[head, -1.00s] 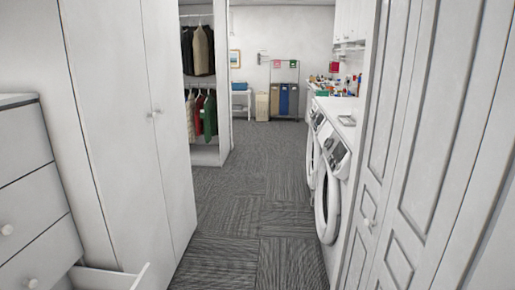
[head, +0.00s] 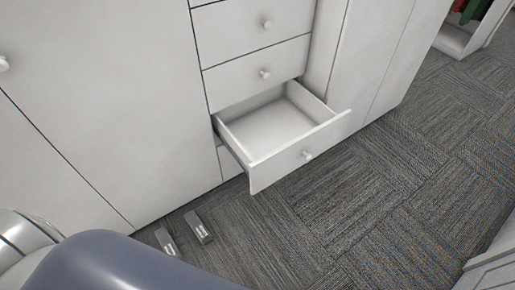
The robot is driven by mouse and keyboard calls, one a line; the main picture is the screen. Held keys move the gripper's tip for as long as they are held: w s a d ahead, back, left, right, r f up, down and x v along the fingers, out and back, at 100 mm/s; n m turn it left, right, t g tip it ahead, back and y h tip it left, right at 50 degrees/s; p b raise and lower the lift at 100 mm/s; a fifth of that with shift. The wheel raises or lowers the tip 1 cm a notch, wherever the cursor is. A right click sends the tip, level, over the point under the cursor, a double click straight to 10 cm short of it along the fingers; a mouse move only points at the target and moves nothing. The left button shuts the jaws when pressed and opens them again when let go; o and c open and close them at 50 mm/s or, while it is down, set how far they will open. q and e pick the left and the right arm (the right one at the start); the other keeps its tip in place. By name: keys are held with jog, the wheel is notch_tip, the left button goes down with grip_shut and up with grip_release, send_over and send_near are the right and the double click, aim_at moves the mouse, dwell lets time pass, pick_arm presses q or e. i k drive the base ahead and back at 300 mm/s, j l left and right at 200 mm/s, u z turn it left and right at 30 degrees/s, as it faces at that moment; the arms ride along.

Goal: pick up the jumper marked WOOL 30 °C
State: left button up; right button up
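No jumper marked WOOL 30 °C can be made out in the head view. Red and green garments (head: 474,9) hang at the top right corner, cut off by the frame, with no readable marking. My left gripper (head: 183,235) shows at the bottom left as two grey fingertips, apart and with nothing between them. The rest of it is hidden behind my own arm. My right gripper is out of view.
A pulled-out drawer (head: 302,157) juts from the white chest over the floor; its visible inside is empty. Closed drawers (head: 262,73) sit above it. White cupboard doors (head: 95,90) stand to the left. Grey carpet (head: 400,190) is clear to the right, with a white unit (head: 492,268) at the lower right.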

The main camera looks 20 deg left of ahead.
aim_at(203, 234)
jog(key=u, duration=1.55)
